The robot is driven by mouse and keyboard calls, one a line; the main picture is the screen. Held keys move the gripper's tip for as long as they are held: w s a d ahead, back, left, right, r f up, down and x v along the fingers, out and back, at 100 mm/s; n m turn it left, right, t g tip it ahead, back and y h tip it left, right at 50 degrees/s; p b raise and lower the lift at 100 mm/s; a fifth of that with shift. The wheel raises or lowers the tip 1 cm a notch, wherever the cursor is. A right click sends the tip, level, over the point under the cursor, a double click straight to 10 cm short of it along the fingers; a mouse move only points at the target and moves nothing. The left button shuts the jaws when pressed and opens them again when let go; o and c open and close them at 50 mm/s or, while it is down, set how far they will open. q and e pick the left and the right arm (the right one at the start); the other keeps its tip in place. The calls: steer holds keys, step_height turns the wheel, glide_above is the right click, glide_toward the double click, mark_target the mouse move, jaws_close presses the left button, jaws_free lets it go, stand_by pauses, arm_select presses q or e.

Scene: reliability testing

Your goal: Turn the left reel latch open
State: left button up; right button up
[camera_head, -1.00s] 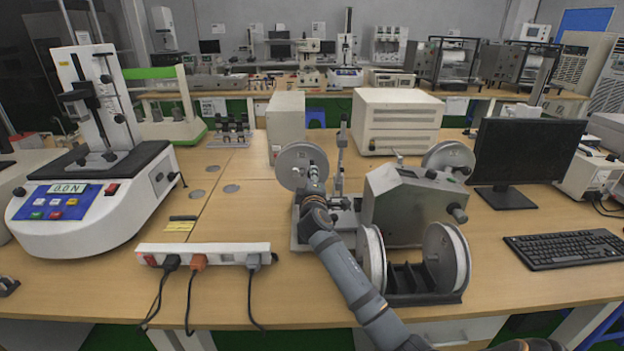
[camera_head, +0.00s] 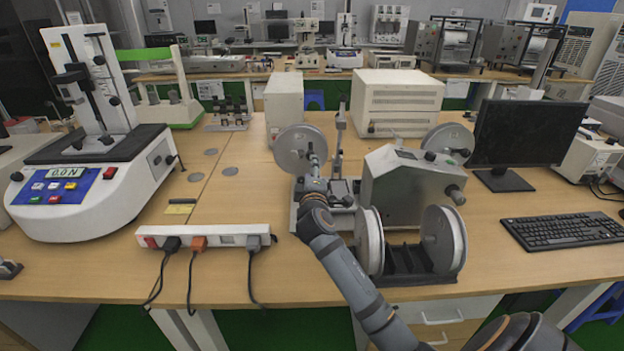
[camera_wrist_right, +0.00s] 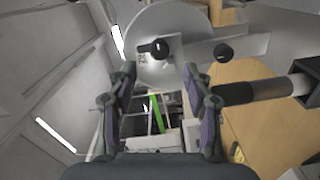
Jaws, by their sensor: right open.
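The left reel is a round grey disc (camera_head: 292,150) on the winding machine. In the right wrist view the disc (camera_wrist_right: 150,30) fills the top middle, with a dark knob-like latch (camera_wrist_right: 160,47) at its hub. My right arm comes in from the bottom right in the head view, its gripper in front of the reel and partly hidden by its own wrist. In the wrist view my right gripper (camera_wrist_right: 162,85) is open, its two fingers apart below the hub, with nothing between them. Whether a fingertip touches the latch I cannot tell. My left gripper is not in view.
The grey machine housing (camera_head: 407,190) stands right of the reel, with more reels (camera_head: 440,240) on a black rack in front. A white power strip (camera_head: 205,237) with cables lies to the left. A monitor (camera_head: 522,134) and keyboard (camera_head: 563,230) stand at the right.

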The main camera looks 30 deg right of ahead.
steer(key=v, duration=0.5)
steer(key=shift+s+a, duration=0.15)
steer(key=shift+s, duration=0.15)
